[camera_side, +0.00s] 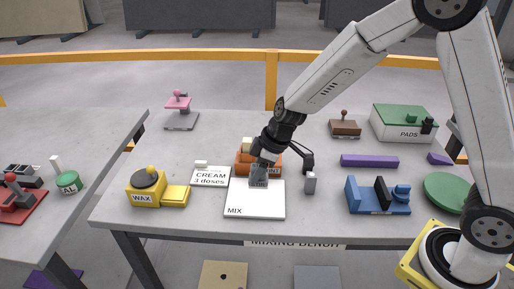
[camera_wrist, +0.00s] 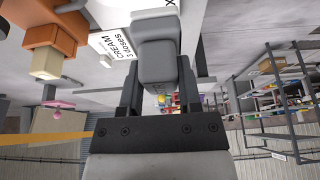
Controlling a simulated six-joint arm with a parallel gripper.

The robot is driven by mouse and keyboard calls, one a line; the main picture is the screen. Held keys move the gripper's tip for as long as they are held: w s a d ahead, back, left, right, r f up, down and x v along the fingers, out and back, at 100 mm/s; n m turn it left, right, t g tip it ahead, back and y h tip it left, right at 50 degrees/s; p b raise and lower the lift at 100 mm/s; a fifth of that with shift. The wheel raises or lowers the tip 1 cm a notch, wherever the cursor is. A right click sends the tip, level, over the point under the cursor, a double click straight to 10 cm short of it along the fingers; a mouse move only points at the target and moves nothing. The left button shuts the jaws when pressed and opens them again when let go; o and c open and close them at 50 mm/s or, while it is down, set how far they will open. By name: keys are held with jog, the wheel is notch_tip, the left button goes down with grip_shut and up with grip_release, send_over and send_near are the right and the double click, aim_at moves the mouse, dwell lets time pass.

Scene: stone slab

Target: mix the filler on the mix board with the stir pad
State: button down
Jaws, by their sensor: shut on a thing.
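The white mix board (camera_side: 256,206), marked MIX, lies near the middle of the bench. My gripper (camera_side: 262,164) is above the board's back edge, shut on a grey block that I take to be the stir pad (camera_side: 258,178). In the wrist view the pad (camera_wrist: 158,62) sits between my two dark fingers (camera_wrist: 158,95). I cannot tell whether it touches the board. A strip of the white board shows at the top of the wrist view (camera_wrist: 148,4). I cannot make out any filler on the board; the gripper and pad hide its back part.
An orange dispenser (camera_side: 243,168) stands close behind the board, partly hidden by my gripper. The CREAM card (camera_side: 210,177) and yellow WAX holder (camera_side: 146,197) are left. A blue stand (camera_side: 365,204) and purple bar (camera_side: 369,161) are right. The bench front is clear.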

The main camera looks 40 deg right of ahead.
jog(key=d, duration=0.1)
jog(key=d+f, duration=0.1)
jog(key=d, duration=0.1)
jog(key=shift+s+d+f, duration=0.1)
jog(key=shift+d, duration=0.1)
jog(key=shift+f, duration=0.15)
jog(key=shift+f, duration=2.8)
jog(key=shift+f, duration=1.05)
jog(key=shift+a, duration=0.15)
jog(key=shift+w+a+r, duration=0.1)
jog(key=shift+w+a, duration=1)
jog(key=shift+w, duration=0.15)
jog(key=shift+a, duration=0.1)
jog(key=shift+w+a, duration=1.15)
jog(key=shift+w, duration=0.05)
